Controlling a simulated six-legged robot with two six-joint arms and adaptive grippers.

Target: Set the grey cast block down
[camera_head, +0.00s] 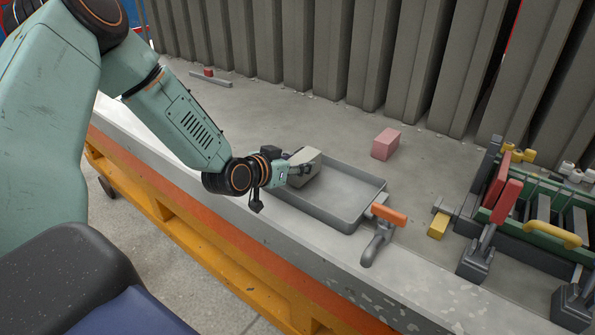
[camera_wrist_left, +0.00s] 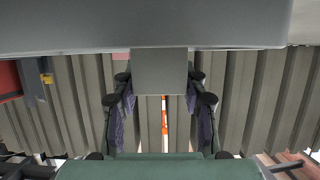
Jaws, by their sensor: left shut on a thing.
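The grey cast block (camera_head: 308,159) is in the jaws of my left gripper (camera_head: 298,170), at the left end of a shallow grey tray (camera_head: 352,217). My left gripper is shut on the block; its arm comes in from the left. I cannot tell whether the block touches the tray floor or hangs just above it. In the left wrist view the block (camera_wrist_left: 160,73) sits between the two dark fingers of the left gripper (camera_wrist_left: 160,92). My right gripper is not in view.
A pink block (camera_head: 385,143) lies behind the tray. An orange-handled clamp (camera_head: 383,228) stands at the tray's right front. A green mould with red-handled clamps (camera_head: 540,222) is at the right. Grey ribbed panels (camera_head: 400,55) line the back. The tray's right part is empty.

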